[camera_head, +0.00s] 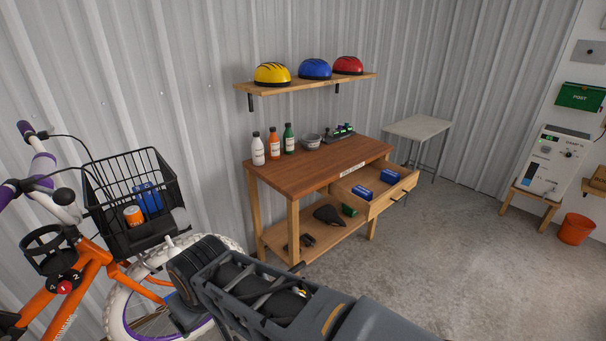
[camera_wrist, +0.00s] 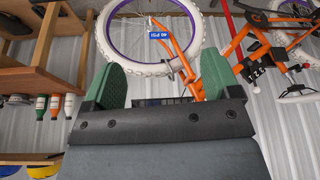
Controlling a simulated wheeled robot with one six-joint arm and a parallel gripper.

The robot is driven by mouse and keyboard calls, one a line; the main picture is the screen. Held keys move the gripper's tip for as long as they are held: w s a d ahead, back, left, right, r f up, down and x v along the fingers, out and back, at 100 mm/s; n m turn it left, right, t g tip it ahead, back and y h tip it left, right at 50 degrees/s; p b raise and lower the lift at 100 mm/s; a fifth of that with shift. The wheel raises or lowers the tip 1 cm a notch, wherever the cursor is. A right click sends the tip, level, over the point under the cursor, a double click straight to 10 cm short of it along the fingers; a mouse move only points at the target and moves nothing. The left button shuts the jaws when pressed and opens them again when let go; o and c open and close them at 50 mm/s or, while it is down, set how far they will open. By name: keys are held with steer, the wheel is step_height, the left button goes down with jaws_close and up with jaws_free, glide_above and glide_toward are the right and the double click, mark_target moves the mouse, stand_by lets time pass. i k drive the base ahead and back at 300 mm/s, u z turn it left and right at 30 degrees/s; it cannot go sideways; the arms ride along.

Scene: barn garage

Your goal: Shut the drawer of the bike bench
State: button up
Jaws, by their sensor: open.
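The bike bench (camera_head: 318,163) is a wooden workbench with a brown top against the corrugated wall in the head view. In the wrist view, which looks upside down, part of the bench (camera_wrist: 50,35) shows at the left. My gripper (camera_wrist: 155,85) shows there as two green fingers, apart and with nothing between them. In the head view my arm is low in front, left of the drawer and away from it; the fingertips are not clear there.
An orange bike (camera_head: 75,280) with a black basket (camera_head: 130,205) stands at the left, close to my arm. Bottles (camera_head: 274,143) and a bowl stand on the bench. Helmets sit on a wall shelf (camera_head: 310,84). A grey table (camera_head: 418,127) stands behind the drawer. Floor right of the drawer is clear.

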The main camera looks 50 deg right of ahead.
mark_target(369, 175)
steer(key=z, duration=2.25)
steer(key=i, duration=1.05)
steer(key=z, duration=0.55)
